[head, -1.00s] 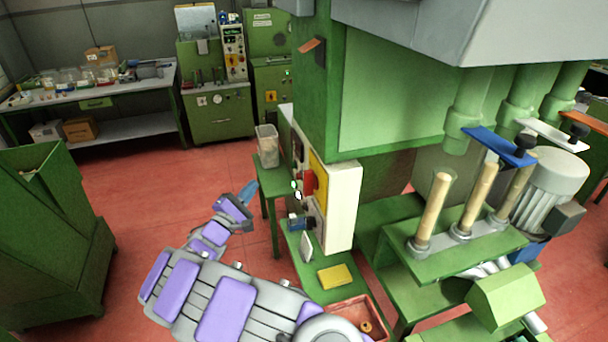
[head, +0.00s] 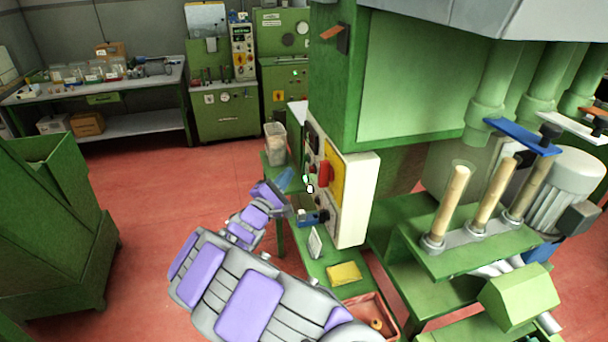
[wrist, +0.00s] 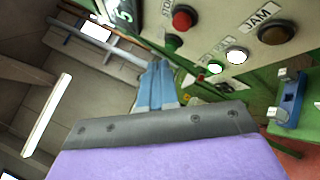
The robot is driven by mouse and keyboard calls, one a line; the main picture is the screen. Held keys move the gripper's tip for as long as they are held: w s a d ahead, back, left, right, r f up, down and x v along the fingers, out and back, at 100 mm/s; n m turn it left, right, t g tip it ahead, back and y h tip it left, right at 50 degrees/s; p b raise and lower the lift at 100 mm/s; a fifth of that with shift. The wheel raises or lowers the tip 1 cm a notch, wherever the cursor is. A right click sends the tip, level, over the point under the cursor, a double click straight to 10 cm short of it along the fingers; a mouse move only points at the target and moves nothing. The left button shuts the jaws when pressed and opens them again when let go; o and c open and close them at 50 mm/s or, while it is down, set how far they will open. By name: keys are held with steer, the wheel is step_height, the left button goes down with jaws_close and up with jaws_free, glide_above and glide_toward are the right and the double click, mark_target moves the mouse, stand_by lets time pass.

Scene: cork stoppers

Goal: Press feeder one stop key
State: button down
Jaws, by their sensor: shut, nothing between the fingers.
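My gripper (head: 285,179) is shut and empty, its blue fingers pointing toward the left face of the machine's control panel (head: 354,205). A red round key (wrist: 183,19) sits by a partly readable label that looks like "STO". A green key (wrist: 173,42) is just below it, nearest the fingertips. Feeder numbering is not readable.
A lit display (wrist: 123,12) shows a 5. A blue fitting (head: 313,217), a yellow pad (head: 343,273) and a clear container (head: 275,143) are close by. Open red floor (head: 180,190) lies left.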

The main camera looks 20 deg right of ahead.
mark_target(311, 169)
steer(key=d, duration=0.3)
stand_by(1.8)
steer(key=shift+a+b, duration=0.15)
steer(key=shift+b, duration=0.15)
steer(key=shift+s+d+r+b, duration=0.1)
steer(key=shift+d+b, duration=0.35)
steer(key=shift+d, duration=0.45)
stand_by(0.9)
steer(key=shift+a, duration=0.85)
